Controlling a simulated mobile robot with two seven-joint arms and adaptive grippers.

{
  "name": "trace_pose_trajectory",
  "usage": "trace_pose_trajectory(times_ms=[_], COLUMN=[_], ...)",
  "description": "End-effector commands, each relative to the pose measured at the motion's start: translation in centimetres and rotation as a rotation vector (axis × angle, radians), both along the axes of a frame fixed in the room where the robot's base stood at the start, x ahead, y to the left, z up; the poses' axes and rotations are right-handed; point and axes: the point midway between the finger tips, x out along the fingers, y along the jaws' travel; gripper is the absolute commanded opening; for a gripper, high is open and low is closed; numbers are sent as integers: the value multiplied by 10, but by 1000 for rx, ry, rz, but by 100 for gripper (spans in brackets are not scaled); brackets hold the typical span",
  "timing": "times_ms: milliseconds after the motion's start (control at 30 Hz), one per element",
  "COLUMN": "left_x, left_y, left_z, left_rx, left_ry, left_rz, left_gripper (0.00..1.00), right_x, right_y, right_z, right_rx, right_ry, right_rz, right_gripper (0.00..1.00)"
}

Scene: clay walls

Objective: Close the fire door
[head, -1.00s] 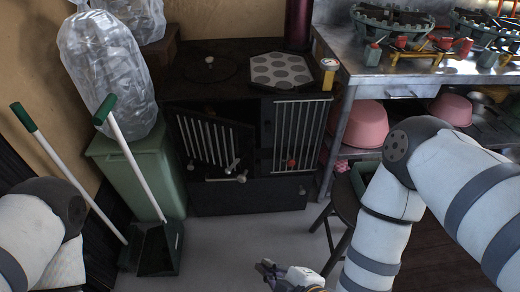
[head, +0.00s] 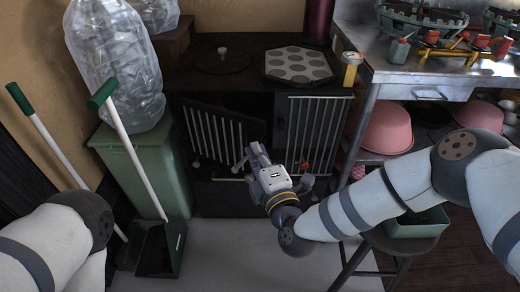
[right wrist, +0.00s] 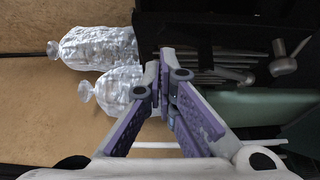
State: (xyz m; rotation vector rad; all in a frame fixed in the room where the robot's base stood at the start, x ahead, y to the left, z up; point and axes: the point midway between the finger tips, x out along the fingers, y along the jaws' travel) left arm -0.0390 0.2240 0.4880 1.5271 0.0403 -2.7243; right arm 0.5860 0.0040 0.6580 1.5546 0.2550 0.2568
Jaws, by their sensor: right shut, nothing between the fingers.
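The black stove (head: 240,200) stands against the wall in the head view. Its left barred door, the fire door (head: 212,132), sits at an angle to the stove front, ajar with a dark gap above it. My right gripper (head: 253,148) is in front of the stove by the right edge of this door, partly hiding its handle area. In the right wrist view its purple fingers (right wrist: 165,78) are shut and empty; the door's bars (right wrist: 205,68) and a metal knob (right wrist: 284,60) lie beyond. I cannot tell whether they touch the door. My left gripper is out of view.
The right barred door (head: 312,130) looks flush. A green bin (head: 145,165) with clear bags (head: 115,65), a broom and a dustpan (head: 160,248) stand left. A metal table (head: 385,70) and a stool (head: 385,245) stand right. Grey floor in front is clear.

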Motion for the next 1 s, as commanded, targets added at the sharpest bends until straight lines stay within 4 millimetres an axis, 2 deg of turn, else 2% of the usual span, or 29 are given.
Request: trace_pose_trajectory(times_ms=[200,633,733,800,1000], left_x=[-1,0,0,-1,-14], left_y=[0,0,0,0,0], left_z=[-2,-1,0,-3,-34], left_rx=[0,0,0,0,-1], left_ry=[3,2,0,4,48], left_rz=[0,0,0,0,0], left_gripper=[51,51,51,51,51], right_x=[14,20,35,53,107], right_y=[-7,-9,-18,-28,-51], right_z=[0,-2,-1,0,-11], right_rx=[1,-2,-5,-9,-4], right_ry=[0,-3,-9,-10,1], right_rz=[1,31,84,119,126], right_gripper=[0,0,0,0,0])
